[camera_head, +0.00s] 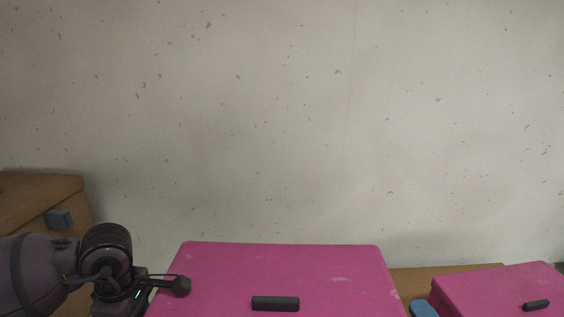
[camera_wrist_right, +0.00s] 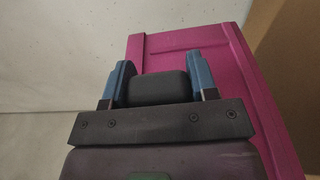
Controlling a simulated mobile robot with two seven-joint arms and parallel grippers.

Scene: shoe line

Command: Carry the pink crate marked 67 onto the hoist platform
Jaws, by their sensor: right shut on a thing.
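A large pink crate (camera_head: 345,275) with a dark bar (camera_head: 275,303) on its lid fills the bottom middle of the head view; its front is cut off. No number 67 shows. My left gripper (camera_head: 160,286) is at this crate's left edge; its fingers are too unclear to tell open or shut. In the wrist view my right gripper (camera_wrist_right: 160,75) has its blue fingers on either side of a black handle (camera_wrist_right: 157,90), shut on it, against a pink crate (camera_wrist_right: 215,65). The right gripper is not clearly seen in the head view. No hoist platform is identifiable.
A second pink crate (camera_head: 485,290) stands at the lower right. A brown box (camera_head: 30,200) with a blue-grey handle (camera_head: 58,219) is at the left. A brown surface (camera_head: 450,277) and a small blue piece (camera_head: 423,308) lie between the pink crates. A speckled wall (camera_head: 290,120) closes the back.

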